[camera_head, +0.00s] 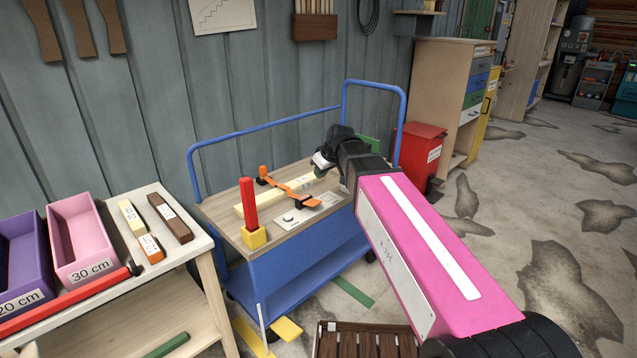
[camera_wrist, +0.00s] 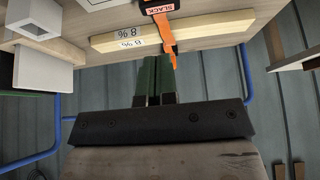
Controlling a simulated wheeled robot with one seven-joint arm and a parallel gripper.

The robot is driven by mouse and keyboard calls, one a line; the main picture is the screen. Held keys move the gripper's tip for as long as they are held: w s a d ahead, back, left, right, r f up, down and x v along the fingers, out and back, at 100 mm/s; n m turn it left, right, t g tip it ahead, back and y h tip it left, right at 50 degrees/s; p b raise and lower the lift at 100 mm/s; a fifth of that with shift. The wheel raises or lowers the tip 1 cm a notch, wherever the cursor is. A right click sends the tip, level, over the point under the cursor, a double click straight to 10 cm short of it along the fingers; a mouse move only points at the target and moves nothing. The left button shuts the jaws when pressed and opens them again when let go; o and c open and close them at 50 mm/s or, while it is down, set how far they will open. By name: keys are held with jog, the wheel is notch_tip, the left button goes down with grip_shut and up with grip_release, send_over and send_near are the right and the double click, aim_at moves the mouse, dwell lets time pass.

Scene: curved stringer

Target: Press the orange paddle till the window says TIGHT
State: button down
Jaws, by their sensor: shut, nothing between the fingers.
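The orange paddle (camera_head: 306,201) belongs to an orange clamp lying across a cream wooden bar (camera_head: 252,208) on the cart top. In the wrist view, the orange paddle arm (camera_wrist: 168,40) crosses the cream bar (camera_wrist: 190,31), which carries two paper labels. The window (camera_wrist: 158,5) at the top edge of that view reads SLACK. My gripper (camera_wrist: 158,57) has its green fingers together and empty, with the tips close to the orange arm in the picture; I cannot tell whether they touch.
A red post in a yellow block (camera_head: 254,237) stands at the cart's front corner. The blue cart (camera_head: 290,280) has a raised blue handle rail (camera_head: 270,122). A side table (camera_head: 185,240) with bins and small blocks is on the left. A red bin (camera_head: 418,150) stands behind my arm.

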jog(key=shift+s+d+r, duration=0.1)
jog(key=shift+d+r, duration=0.05)
jog(key=shift+r, duration=0.4)
jog(key=shift+s+d+r, duration=0.1)
jog(key=shift+r, duration=0.45)
jog(key=shift+w, duration=0.1)
jog(key=a+g+h, duration=0.1)
jog(key=w+a+g+h, duration=0.1)
jog(key=h, duration=0.1)
jog(key=shift+w+r+g, duration=0.25)
jog(key=shift+r+g, duration=0.15)
jog(key=shift+f, duration=0.15)
send_near(314, 202)
jog(key=f, duration=0.3)
jog(key=a+f, duration=0.1)
jog(key=f, duration=0.1)
jog(key=shift+w+f, duration=0.1)
jog(key=shift+w, duration=0.15)
jog(key=shift+s+d+f, duration=0.1)
jog(key=shift+f, duration=0.55)
